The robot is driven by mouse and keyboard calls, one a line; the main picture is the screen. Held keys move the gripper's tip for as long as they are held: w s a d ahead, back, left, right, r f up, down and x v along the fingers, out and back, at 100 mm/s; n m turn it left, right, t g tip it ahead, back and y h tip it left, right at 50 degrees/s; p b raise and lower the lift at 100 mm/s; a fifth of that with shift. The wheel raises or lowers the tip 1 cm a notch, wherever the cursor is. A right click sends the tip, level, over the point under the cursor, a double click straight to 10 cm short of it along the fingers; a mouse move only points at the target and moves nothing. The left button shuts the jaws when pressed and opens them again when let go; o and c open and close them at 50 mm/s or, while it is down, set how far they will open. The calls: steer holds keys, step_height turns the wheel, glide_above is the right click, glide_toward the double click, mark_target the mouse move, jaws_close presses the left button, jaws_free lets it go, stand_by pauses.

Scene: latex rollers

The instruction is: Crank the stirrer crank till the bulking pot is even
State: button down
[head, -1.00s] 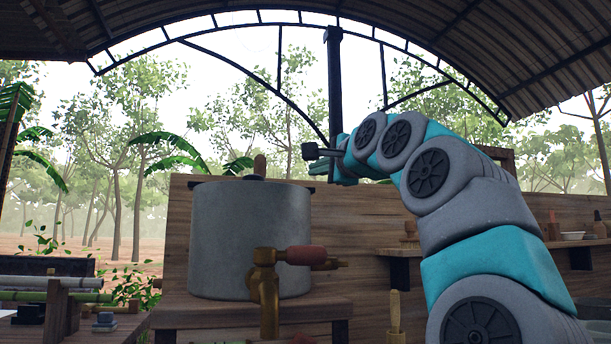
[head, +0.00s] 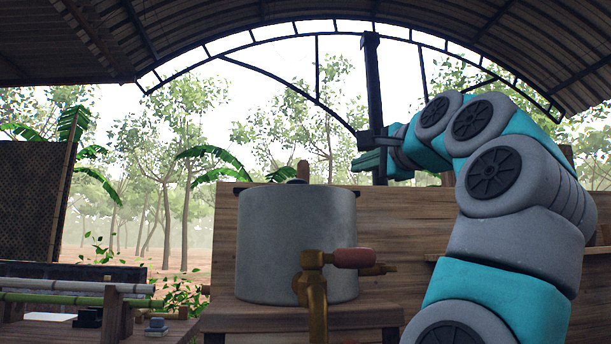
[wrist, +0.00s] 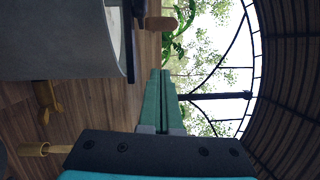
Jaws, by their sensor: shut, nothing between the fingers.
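The bulking pot (head: 297,245) is a grey metal cylinder standing upright on a wooden bench. The stirrer crank shows as a wooden knob (head: 303,170) standing above the pot's rim. The knob also shows in the wrist view (wrist: 161,23), beside a dark bar at the pot's mouth. My gripper (head: 355,164) is in the air at the pot's upper right, apart from the knob. In the wrist view its green fingers (wrist: 160,73) are together with nothing between them. A sliver of pale contents (wrist: 114,32) shows inside the pot; its evenness cannot be told.
A brass tap (head: 314,275) with a red handle (head: 353,258) juts out at the pot's front. A wooden panel (head: 400,220) stands behind the pot. Rollers (head: 75,300) lie on a bench at the left. The air above the pot looks clear.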

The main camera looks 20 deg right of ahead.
steer(key=w+p, duration=0.1)
steer(key=w, duration=0.2)
steer(key=w+p, duration=0.1)
steer(key=w, duration=0.2)
steer(key=w+r+p, duration=0.1)
steer(key=w+p, duration=0.1)
steer(key=w, duration=0.1)
steer(key=shift+w, duration=0.1)
steer(key=w+a, duration=0.2)
steer(key=w, duration=0.1)
steer(key=shift+w+a+r+p, duration=0.1)
steer(key=shift+w+a+p, duration=0.15)
steer(key=shift+p, duration=0.1)
steer(key=shift+w+a, duration=0.3)
steer(key=shift+w, duration=0.35)
